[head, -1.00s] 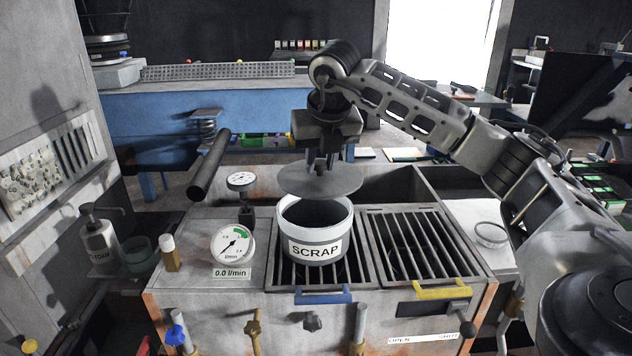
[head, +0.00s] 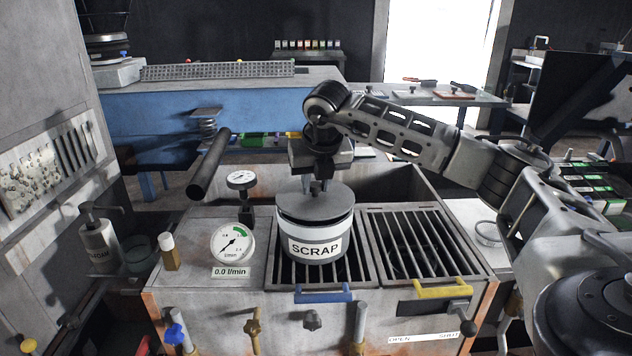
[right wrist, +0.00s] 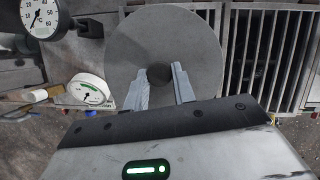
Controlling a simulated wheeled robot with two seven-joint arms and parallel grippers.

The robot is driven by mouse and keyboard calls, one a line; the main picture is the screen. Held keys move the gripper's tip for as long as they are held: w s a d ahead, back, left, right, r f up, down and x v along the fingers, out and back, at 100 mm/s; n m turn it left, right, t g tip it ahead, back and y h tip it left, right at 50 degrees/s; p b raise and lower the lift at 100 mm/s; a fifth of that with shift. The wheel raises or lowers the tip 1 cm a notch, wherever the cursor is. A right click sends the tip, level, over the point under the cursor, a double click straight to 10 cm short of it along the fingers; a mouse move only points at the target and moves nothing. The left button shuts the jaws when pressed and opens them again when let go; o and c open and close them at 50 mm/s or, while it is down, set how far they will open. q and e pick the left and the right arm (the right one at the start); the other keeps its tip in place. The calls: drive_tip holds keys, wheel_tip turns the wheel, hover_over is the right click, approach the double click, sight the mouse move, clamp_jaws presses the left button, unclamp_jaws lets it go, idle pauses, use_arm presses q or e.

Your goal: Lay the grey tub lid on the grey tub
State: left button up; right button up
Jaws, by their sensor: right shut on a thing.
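The grey tub (head: 316,249), labelled SCRAP, stands upright on the left grate. The grey tub lid (head: 300,205), a flat round disc with a knob, is over the tub's mouth and looks nearly level. A dark band shows between its front edge and the tub's rim, so I cannot tell whether it touches the rim all round. My right gripper (head: 317,187) points down and is shut on the lid's knob. My left gripper is out of view.
A flow gauge (head: 233,243) and a smaller dial (head: 241,180) stand left of the tub. A dark pipe (head: 209,165) slants up behind them. The right grate (head: 420,243) is bare. Blue (head: 323,293) and yellow (head: 443,291) handles line the front edge.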

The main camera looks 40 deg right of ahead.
drive_tip(key=shift+f, duration=0.45)
